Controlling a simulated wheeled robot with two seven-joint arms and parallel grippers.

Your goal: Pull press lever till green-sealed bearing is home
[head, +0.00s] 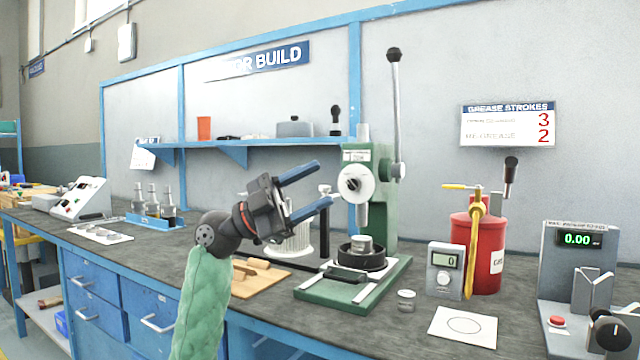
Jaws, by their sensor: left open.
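The green press (381,205) stands on the bench right of centre, on a flat green base. Its lever (396,110) points almost straight up, with a black knob (393,55) at the top. The ram (362,214) hangs above a silver cylindrical part (361,244) in a black round holder (362,258). I cannot make out a green seal, so I cannot tell which part is the bearing. My left gripper (324,184) is open and empty, in front of and left of the press, with blue fingers pointing right, apart from the lever. My right gripper is out of view.
A red grease can (478,250), a small grey counter (445,268), a small silver ring (406,299) and a white card (463,326) lie right of the press. A grey readout stand (580,262) is at far right. A wooden board (256,284) lies left.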

